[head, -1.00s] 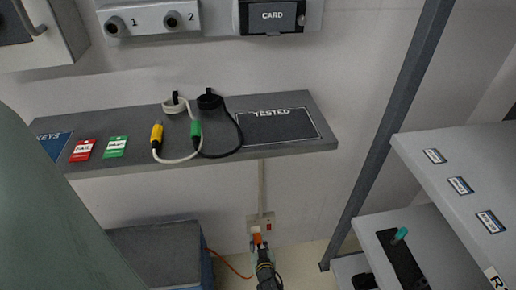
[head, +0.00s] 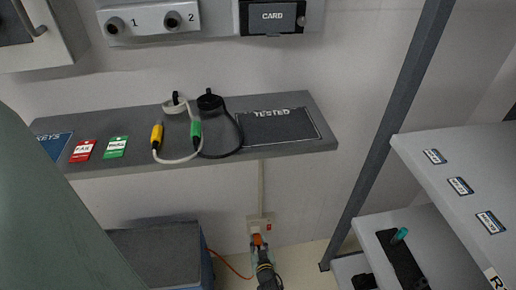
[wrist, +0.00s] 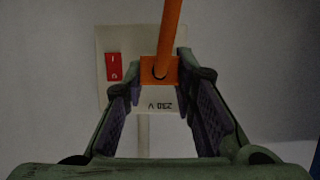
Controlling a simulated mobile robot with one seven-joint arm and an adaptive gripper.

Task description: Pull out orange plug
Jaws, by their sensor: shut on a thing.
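The orange plug (head: 257,240) is at the white wall socket (head: 268,218) below the shelf. In the wrist view the plug (wrist: 160,69) shows as an orange block with its orange cord rising in front of the socket plate (wrist: 112,42). My gripper (wrist: 160,84) is shut on the plug, one finger on each side. It also shows in the head view (head: 260,250), reaching the plug from below. I cannot tell whether the plug's pins are in the socket, since the plug body hides them.
A red rocker switch (wrist: 113,67) is beside the plug. The cord (head: 231,264) runs left to a blue box (head: 150,252). The grey shelf (head: 225,155) overhangs the socket. A grey post (head: 385,140) and a stepped unit (head: 455,150) stand to the right.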

